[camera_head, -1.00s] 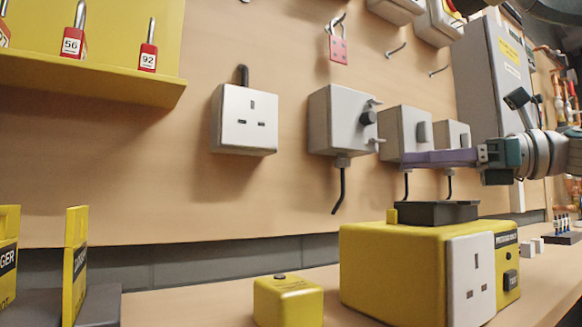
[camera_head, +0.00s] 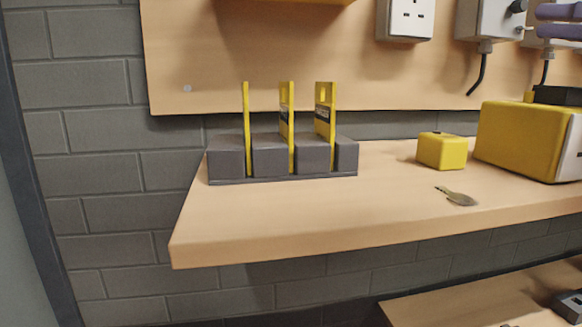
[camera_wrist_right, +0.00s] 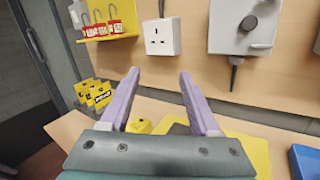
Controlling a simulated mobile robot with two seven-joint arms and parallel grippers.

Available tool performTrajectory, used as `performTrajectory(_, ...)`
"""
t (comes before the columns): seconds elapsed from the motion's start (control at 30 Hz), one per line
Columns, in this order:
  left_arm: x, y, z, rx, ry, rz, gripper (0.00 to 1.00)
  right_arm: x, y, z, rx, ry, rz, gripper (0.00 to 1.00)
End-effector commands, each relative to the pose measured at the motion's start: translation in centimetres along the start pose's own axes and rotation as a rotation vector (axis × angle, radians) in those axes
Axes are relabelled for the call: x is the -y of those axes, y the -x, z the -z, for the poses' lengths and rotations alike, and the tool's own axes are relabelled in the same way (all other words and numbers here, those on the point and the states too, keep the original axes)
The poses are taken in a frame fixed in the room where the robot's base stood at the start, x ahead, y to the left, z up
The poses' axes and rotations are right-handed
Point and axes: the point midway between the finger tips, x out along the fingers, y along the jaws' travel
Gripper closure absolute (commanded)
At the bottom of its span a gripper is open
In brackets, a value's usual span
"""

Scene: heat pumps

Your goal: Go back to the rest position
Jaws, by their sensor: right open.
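My right gripper (camera_head: 540,21) shows at the upper right edge in the head view, as two purple fingers spread apart in front of the wall board. The right wrist view shows the same gripper (camera_wrist_right: 158,73) open, with nothing between its fingers. Beyond it there are a white socket (camera_wrist_right: 162,37) and a grey switch box (camera_wrist_right: 243,25) on the board. The rest of the right arm is out of the head view. My left gripper is not in view.
The bench (camera_head: 390,205) carries a dark rack (camera_head: 230,158) with upright yellow signs, a small yellow block (camera_head: 442,150), a large yellow box (camera_head: 520,138) and a small metal key-like piece (camera_head: 458,196). The bench front is mostly clear.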

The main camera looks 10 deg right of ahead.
Motion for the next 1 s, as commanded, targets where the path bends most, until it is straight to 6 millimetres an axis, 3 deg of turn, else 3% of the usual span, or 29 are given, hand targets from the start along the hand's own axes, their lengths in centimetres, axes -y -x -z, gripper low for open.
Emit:
performTrajectory(0.03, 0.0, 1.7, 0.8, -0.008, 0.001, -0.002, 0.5, -0.5, -1.0, -0.8, 0.025, -0.056, 0.009, 0.37)
performTrajectory(0.27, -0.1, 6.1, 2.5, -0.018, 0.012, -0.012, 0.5, -1.8, -4.4, -1.7, 0.176, -0.389, 0.097, 0.37)
performTrajectory(0.37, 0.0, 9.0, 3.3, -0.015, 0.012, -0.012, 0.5, -2.6, -5.4, -1.9, 0.264, -0.62, 0.168, 0.37)
performTrajectory(0.5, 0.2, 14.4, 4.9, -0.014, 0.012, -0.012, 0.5, -4.1, -5.3, -0.8, 0.418, -1.091, 0.36, 0.37)
performTrajectory(0.67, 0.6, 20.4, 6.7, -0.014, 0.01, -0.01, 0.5, -8.1, -1.7, 3.6, 0.584, -1.673, 0.718, 0.37)
performTrajectory(0.77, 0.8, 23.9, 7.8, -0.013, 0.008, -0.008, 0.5, -12.8, 1.9, 6.5, 0.672, -1.989, 1.007, 0.37)
performTrajectory(0.83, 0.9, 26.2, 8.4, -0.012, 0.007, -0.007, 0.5, -17.0, 4.6, 7.9, 0.723, -2.167, 1.228, 0.37)
performTrajectory(1.0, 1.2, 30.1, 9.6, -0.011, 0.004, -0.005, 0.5, -27.2, 10.3, 8.5, 0.804, -2.413, 1.727, 0.37)
